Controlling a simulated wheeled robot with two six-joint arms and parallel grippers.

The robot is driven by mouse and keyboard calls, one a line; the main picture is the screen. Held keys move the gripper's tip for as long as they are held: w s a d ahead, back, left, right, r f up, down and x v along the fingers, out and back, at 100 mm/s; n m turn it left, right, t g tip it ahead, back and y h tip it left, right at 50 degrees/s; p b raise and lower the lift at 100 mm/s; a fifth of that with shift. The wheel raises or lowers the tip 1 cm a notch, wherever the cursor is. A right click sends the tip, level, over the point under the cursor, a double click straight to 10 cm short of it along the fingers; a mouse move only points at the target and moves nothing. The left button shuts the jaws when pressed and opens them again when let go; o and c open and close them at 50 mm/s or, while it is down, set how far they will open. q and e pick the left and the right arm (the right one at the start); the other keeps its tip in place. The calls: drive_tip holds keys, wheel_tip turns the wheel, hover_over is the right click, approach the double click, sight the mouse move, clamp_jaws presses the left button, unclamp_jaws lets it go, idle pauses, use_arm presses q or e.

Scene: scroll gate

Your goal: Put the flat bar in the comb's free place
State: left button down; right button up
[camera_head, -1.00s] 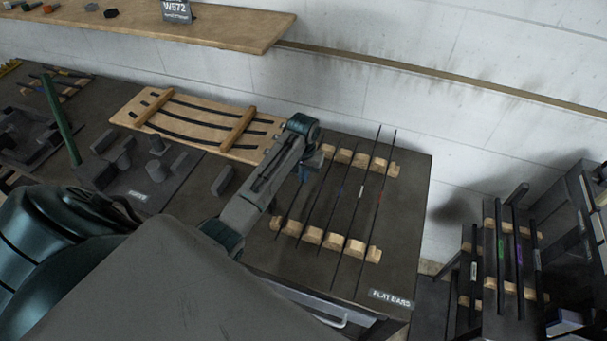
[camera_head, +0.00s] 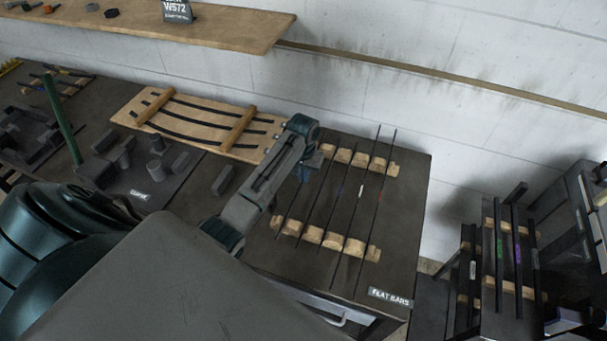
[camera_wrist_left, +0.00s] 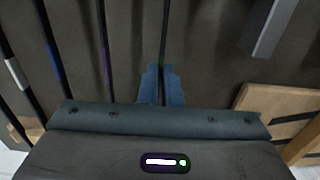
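Several thin dark flat bars lie side by side over two rows of notched wooden blocks on the right table; one has a white mark (camera_head: 361,190). My left gripper (camera_head: 306,172) is low over the leftmost bar (camera_head: 292,205). In the left wrist view, its blue fingers (camera_wrist_left: 161,86) stand close on both sides of a thin dark bar (camera_wrist_left: 164,35) and appear shut on it. The notched blocks (camera_head: 333,240) look like a comb. A second toothed wooden rack (camera_head: 488,284) at the far right holds bars with green and purple marks. My right gripper is not seen.
A wooden board (camera_head: 205,118) with dark curved strips lies left of the bars. Grey blocks (camera_head: 222,180) and a green post (camera_head: 62,122) stand farther left. A "FLAT BARS" label (camera_head: 390,297) is at the table's front corner. A shelf (camera_head: 220,30) runs along the wall.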

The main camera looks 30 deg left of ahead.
use_arm(q)
drive_tip(key=shift+f, duration=0.2)
drive_tip(key=c, duration=1.5)
unclamp_jaws()
drive_tip(key=shift+c, duration=0.2)
drive_tip(key=shift+r, duration=0.1)
drive_tip(key=shift+r, duration=0.3)
wheel_tip(320, 180, up, 6)
drive_tip(key=b, duration=0.2)
drive_tip(key=shift+r+b, duration=0.2)
drive_tip(key=shift+b, duration=0.2)
drive_tip(key=shift+r+p, duration=0.75)
drive_tip(key=shift+r, duration=1.1)
